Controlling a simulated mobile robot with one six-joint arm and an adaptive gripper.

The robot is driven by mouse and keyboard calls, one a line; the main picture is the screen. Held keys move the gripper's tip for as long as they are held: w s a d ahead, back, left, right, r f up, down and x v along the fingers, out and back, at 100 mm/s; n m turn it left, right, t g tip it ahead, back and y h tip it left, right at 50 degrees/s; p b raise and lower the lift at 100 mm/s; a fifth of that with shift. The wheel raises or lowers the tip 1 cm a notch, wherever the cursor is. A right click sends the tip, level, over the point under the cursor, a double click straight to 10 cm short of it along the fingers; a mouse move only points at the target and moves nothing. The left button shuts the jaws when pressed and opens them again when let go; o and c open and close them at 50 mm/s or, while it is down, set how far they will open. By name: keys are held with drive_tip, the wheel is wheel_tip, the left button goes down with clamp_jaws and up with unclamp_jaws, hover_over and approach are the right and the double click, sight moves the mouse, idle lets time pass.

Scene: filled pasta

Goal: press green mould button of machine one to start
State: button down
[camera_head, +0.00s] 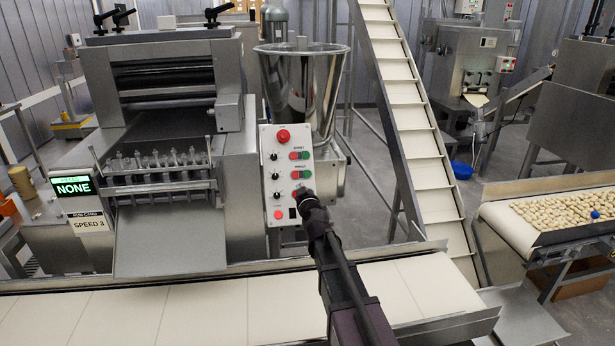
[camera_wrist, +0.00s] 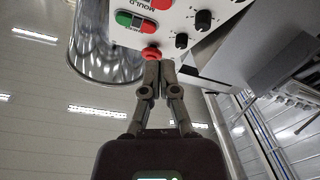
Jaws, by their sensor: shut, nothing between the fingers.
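The white control panel (camera_head: 270,190) of the machine on the left faces me. It has black knobs at left and red-and-green button pairs at right. The green mould button (camera_head: 306,174) seems to be in the second pair down, beside its red one. My gripper (camera_head: 302,191) is shut and empty, its tips just below that pair, over the lower buttons. I cannot tell whether it touches the panel. In the wrist view the panel appears upside down. The word MOULD shows at the top edge; its green button is out of frame. My shut fingertips (camera_wrist: 160,66) show near the red stop button (camera_wrist: 151,53).
A steel hopper (camera_head: 300,90) stands behind the panel. A pale conveyor belt (camera_head: 200,310) runs across the front, and an inclined one (camera_head: 405,110) rises at the right. A status screen (camera_head: 73,187) reads NONE. Pasta lies on a belt (camera_head: 500,215) at far right.

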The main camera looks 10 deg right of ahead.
sight(309, 170)
drive_tip(key=w+d+r+m+t+h, duration=0.2)
drive_tip(key=w+d+r+h, duration=0.1)
drive_tip(key=h, duration=0.3)
drive_tip(key=shift+d+r+m, duration=0.25)
drive_tip(key=shift+d+m, duration=0.05)
drive_tip(key=shift+d, duration=0.45)
drive_tip(key=shift+w+f+b, duration=0.1)
drive_tip(key=shift+b, duration=0.3)
drive_tip(key=shift+w+f+b, duration=0.75)
drive_tip(key=shift+w, duration=0.45)
drive_tip(key=shift+w+f+b, duration=0.7)
drive_tip(key=shift+w+f, duration=0.05)
drive_tip(key=shift+w, duration=0.45)
drive_tip(key=shift+w+f+b, duration=0.75)
drive_tip(key=shift+w, duration=0.45)
drive_tip(key=shift+w+f+b, duration=0.4)
drive_tip(key=shift+w+b, duration=0.05)
drive_tip(key=shift+w, duration=0.25)
drive_tip(key=shift+s, duration=0.1)
drive_tip(key=shift+s+r+p, duration=0.4)
drive_tip(key=shift+s+p, duration=0.05)
drive_tip(key=shift+s, duration=0.15)
drive_tip(key=shift+s+r+p, duration=0.45)
drive_tip(key=shift+s, duration=0.25)
drive_tip(key=shift+s+r+p, duration=0.4)
drive_tip(key=shift+s+r, duration=0.05)
drive_tip(key=shift+s, duration=0.3)
drive_tip(key=shift+s+r+p, duration=0.45)
drive_tip(key=shift+s, duration=0.25)
